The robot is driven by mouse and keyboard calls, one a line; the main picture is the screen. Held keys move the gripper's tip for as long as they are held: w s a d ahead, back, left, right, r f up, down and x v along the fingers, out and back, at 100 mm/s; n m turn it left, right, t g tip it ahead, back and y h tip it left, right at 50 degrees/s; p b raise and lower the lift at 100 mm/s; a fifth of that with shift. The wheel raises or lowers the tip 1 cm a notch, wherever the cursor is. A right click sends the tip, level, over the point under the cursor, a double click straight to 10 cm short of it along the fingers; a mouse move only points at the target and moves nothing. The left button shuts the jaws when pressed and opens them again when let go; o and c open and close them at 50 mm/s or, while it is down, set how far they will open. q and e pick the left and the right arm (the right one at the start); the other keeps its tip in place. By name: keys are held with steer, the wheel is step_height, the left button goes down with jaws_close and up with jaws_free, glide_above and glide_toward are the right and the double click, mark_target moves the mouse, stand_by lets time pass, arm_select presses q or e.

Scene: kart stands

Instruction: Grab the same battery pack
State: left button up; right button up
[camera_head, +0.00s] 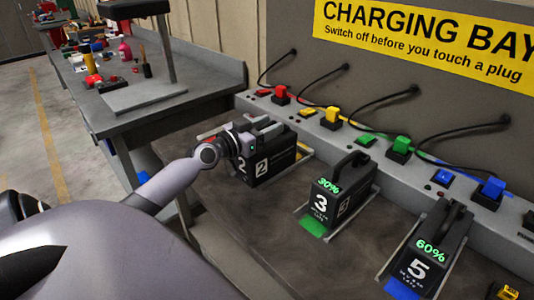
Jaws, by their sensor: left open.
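A black battery pack marked 2 (272,167) stands upright on the bench at the left of the charging row. My left gripper (246,139) is open at its near left top, by the handle; my wrist hides part of the pack, and I cannot tell whether the fingers are around the handle. A battery pack marked 3 (345,206) shows 30% in green and stands on a tray with a green tab. A battery pack marked 5 (418,270) shows 60% and stands on a tray with a blue tab. My right gripper is out of view.
Behind the packs runs a grey ledge with a red plug (281,93), a yellow plug (331,116), a green plug (402,144) and a blue plug (492,188), with black cables. A grey workbench (190,90) with loose items stands at upper left.

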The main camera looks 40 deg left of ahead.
arm_select(q)
jaws_close()
stand_by(1.3)
steer(key=shift+a+r, duration=0.1)
steer(key=shift+r, duration=0.25)
